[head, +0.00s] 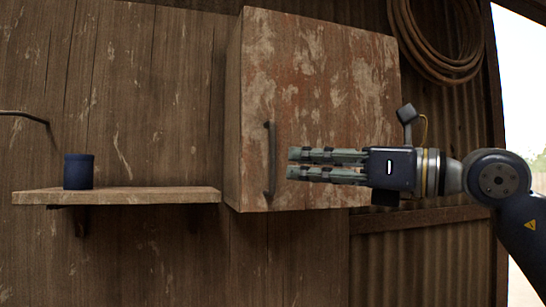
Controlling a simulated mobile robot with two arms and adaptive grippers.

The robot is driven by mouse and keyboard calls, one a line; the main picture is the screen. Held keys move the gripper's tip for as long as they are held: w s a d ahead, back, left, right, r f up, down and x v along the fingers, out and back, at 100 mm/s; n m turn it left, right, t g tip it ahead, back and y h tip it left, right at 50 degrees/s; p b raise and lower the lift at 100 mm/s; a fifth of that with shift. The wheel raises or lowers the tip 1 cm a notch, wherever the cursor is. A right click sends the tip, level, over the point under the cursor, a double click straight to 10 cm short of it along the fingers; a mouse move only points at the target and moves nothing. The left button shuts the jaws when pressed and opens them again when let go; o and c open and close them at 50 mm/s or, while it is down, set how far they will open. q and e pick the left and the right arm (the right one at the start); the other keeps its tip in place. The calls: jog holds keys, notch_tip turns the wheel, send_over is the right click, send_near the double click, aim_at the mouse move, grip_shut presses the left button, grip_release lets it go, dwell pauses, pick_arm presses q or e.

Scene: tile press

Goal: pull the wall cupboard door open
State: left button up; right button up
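The wall cupboard (233,120) hangs on the plank wall in the middle of the head view. Its door (330,90) is worn, reddish-brown wood with pale patches and looks closed. A dark vertical bar handle (270,160) sits near the door's left edge. My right gripper (289,163) reaches in from the right in front of the door, its fingers pointing left. The fingers are straight, one above the other with a gap between them, and hold nothing. Their tips end just right of the handle, apart from it in the picture. My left gripper is not in view.
A wooden shelf (140,196) is fixed to the wall left of the cupboard, with a dark blue cup (79,171) on it. A coiled rope or hose (440,60) hangs at upper right. A bright opening (520,90) is at far right.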

jog(key=d+r+t+h, duration=0.2)
jog(key=d, duration=0.1)
jog(key=p, duration=0.5)
send_over(273, 185)
jog(key=shift+d+m+g, duration=0.3)
jog(key=shift+d, duration=0.15)
jog(key=shift+w+a+f, duration=0.15)
jog(key=shift+w+a, duration=0.2)
jog(key=shift+a, duration=0.15)
grip_shut()
